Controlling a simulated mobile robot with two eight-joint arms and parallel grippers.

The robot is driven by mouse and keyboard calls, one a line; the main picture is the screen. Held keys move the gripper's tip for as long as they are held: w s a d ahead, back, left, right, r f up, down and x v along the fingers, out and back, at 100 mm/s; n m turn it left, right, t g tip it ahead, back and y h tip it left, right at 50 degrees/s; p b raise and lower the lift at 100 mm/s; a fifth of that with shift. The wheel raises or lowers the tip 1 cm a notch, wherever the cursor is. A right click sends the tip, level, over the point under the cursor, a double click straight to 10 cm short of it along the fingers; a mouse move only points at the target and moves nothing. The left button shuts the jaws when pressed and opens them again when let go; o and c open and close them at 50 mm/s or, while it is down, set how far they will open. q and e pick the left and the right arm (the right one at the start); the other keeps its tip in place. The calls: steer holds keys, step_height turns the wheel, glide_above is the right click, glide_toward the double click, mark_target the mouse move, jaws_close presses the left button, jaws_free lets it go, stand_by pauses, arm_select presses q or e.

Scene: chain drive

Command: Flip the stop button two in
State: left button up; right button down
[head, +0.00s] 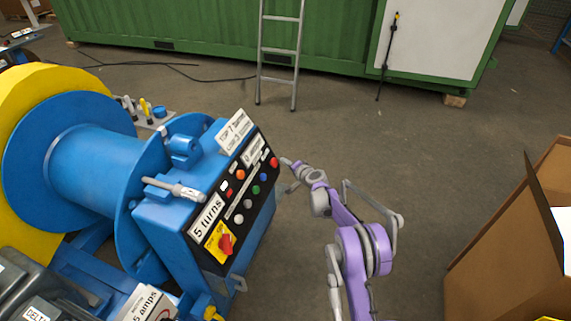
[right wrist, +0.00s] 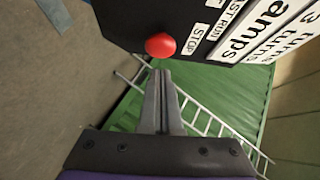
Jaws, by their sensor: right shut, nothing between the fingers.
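The black control panel (head: 232,205) is on the blue winch machine and carries several coloured buttons. A red button (head: 274,162) sits at its far right corner. In the right wrist view this round red button (right wrist: 160,46) is beside a label reading STOP. My right gripper (head: 287,162) is shut and empty, close to this button. In the right wrist view its closed fingertips (right wrist: 160,73) point at the button and appear just short of it; contact cannot be told. Another red-orange button (head: 240,174) is further left on the panel. My left gripper is out of view.
A red rotary switch (head: 226,243) on a yellow plate is at the panel's near end. A ladder (head: 279,55) leans by the green container (head: 180,30). A cardboard box (head: 515,245) stands at the right. The floor between is clear.

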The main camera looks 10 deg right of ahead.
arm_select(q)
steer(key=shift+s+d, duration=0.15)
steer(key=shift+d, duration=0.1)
arm_select(e)
steer(key=d+v, duration=0.1)
steer(key=v, duration=1)
steer(key=shift+w, duration=0.2)
